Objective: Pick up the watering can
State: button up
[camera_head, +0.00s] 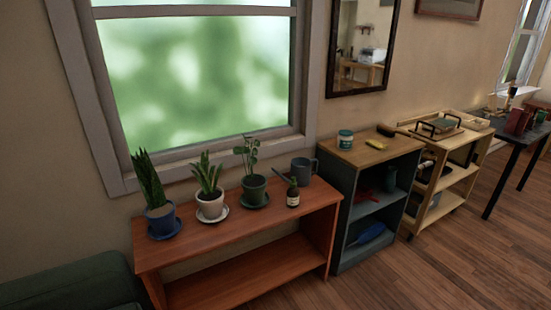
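The watering can (303,170) is small and dark grey, with a handle on its right side and a thin spout pointing up to the left. It stands upright at the back right of a reddish-brown wooden bench (215,237) under the window. A small dark bottle with a pale label (293,193) stands just in front of it. A plant in a dark green pot (254,188) stands to its left, close to the spout. My gripper is not in view.
Plants in a white pot (211,206) and a blue pot (161,218) stand further left on the bench. A grey shelf unit (362,157) stands close at the bench's right. A green sofa (75,282) is at the lower left. Wooden floor (440,260) lies clear at the right front.

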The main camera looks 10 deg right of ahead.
aim_at(301, 168)
jog(key=i, duration=0.5)
jog(key=i+l+u, duration=0.15)
jog(key=i, duration=0.35)
jog(key=i+l, duration=0.1)
jog(key=i, duration=0.35)
jog(key=i+l+u, duration=0.15)
jog(key=i, duration=0.35)
